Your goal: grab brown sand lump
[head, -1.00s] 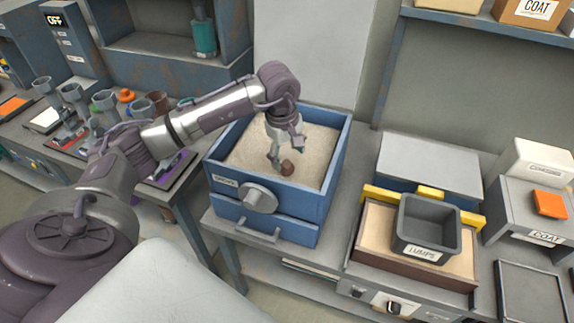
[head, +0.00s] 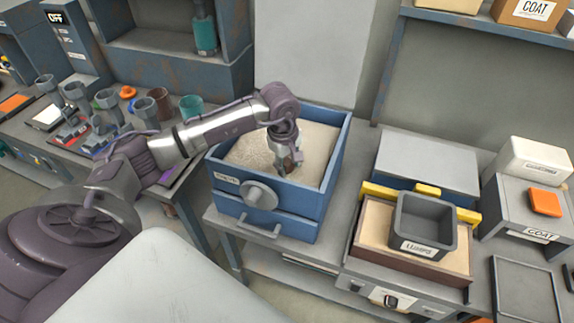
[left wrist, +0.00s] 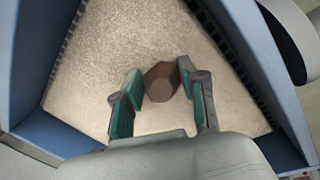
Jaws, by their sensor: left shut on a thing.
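The brown sand lump (left wrist: 161,82) shows in the left wrist view between the fingertips of my left gripper (left wrist: 160,90). The gripper is shut on it, over the pale sand. In the head view my left gripper (head: 291,168) points down into the blue sand box (head: 268,205), near its front right part. There the lump is mostly hidden by the fingers and cannot be made out clearly. My right gripper is not in view.
A dark grey bin labelled LUMPS (head: 424,226) stands on a sand-topped tray (head: 372,227) to the right. Cups and small fixtures crowd the left bench (head: 75,145). The blue walls surround the gripper closely.

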